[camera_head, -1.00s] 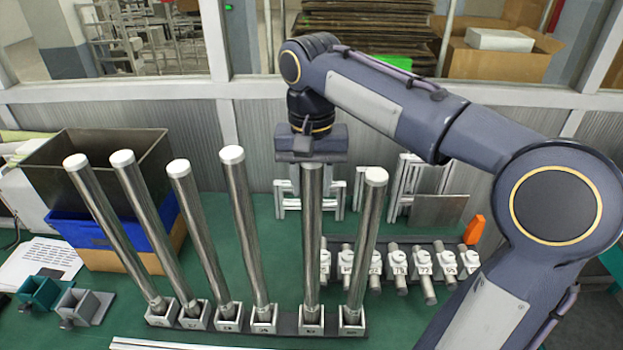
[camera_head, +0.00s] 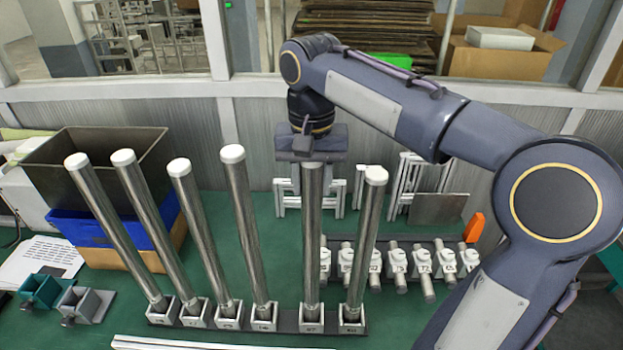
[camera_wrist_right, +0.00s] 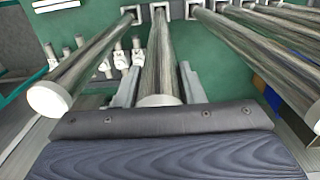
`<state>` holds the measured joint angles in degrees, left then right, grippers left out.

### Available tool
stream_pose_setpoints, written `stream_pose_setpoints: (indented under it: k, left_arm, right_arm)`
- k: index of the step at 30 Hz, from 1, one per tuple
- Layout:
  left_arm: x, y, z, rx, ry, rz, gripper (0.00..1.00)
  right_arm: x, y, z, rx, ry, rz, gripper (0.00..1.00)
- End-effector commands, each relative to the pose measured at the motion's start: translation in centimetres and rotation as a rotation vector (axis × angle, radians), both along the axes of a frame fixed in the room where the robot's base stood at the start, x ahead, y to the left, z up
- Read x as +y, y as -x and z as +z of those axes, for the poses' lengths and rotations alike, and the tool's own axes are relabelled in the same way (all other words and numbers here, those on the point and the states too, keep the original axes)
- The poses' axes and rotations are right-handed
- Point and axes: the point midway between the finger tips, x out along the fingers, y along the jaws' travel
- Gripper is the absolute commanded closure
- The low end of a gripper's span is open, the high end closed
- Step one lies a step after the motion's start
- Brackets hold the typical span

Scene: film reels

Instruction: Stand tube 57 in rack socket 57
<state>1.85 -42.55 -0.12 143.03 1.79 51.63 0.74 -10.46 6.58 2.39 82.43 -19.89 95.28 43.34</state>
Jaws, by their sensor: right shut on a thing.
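A low rack (camera_head: 282,322) holds a row of small white sockets along the front of the bench. Several tall steel tubes with white caps stand in it. My right gripper (camera_head: 311,170) is shut on the upper end of one tube (camera_head: 312,235), second from the right. That tube is upright and its foot is at the socket (camera_head: 312,327) whose label looks like 57, though the print is small. In the right wrist view the held tube (camera_wrist_right: 161,50) runs between my fingers (camera_wrist_right: 160,82) to a socket. Whether its foot is fully seated I cannot tell. My left gripper is not in view.
A tube (camera_head: 366,245) stands close on the right, and another (camera_head: 247,230) on the left. Behind on the right is a dark strip (camera_head: 440,243) with several short numbered fittings. A black bin (camera_head: 110,170) and blue bin (camera_head: 80,230) stand left.

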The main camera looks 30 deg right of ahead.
Motion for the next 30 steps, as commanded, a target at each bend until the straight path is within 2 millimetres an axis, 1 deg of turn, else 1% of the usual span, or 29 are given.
stream_pose_setpoints:
  k: [21, 22, 24, 30]
  left_arm:
    - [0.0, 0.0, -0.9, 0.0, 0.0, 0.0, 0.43]
    - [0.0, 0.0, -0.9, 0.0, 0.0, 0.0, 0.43]
    - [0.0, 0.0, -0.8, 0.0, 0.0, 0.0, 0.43]
    - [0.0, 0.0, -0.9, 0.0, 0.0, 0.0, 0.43]
  right_arm:
    - [0.0, 0.0, -1.2, -0.001, 0.0, 0.0, 1.0]
    - [0.0, 0.0, -1.2, -0.001, 0.0, 0.0, 0.63]
    - [0.0, 0.0, -1.2, -0.001, 0.0, 0.0, 0.55]
    - [0.0, 0.0, -1.3, 0.001, 0.0, 0.0, 0.55]
